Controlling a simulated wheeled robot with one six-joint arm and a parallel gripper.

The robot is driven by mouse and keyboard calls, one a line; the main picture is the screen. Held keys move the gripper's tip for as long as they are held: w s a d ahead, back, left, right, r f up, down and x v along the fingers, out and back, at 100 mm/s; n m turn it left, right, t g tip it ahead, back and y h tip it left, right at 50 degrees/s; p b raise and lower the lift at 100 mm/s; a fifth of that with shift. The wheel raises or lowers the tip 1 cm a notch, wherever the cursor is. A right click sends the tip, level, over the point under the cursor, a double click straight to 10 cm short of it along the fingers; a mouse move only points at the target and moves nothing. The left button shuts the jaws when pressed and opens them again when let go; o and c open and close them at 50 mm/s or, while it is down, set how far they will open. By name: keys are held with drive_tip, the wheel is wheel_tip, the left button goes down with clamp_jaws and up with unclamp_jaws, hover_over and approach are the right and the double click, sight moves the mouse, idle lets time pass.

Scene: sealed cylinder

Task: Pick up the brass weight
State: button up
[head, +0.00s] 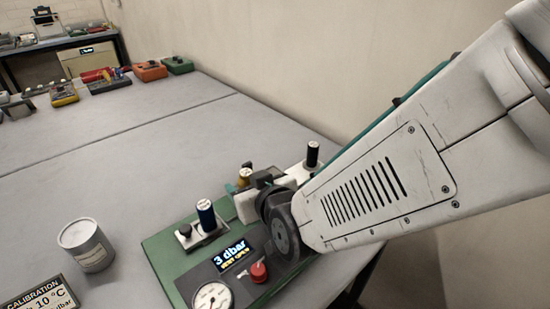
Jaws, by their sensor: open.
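A small brass-coloured piece with a pale top, which looks like the brass weight (244,177), shows just behind my gripper (240,194), at the back of a green-based apparatus (165,262). My gripper is low over the apparatus, close to the brass piece. The wrist and gripper body hide the piece's lower part, and I cannot tell whether they touch. The fingers are open, though mostly hidden behind the wrist.
A dark cylinder (312,155) stands behind. A grey canister (87,246) and calibration sign (42,296) stand left. The table's middle is clear.

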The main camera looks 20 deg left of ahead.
drive_tip(key=shift+x, duration=0.75)
drive_tip(key=shift+r, duration=0.1)
drive_tip(key=c, duration=1.3)
clamp_jaws()
drive_tip(key=shift+r, duration=0.1)
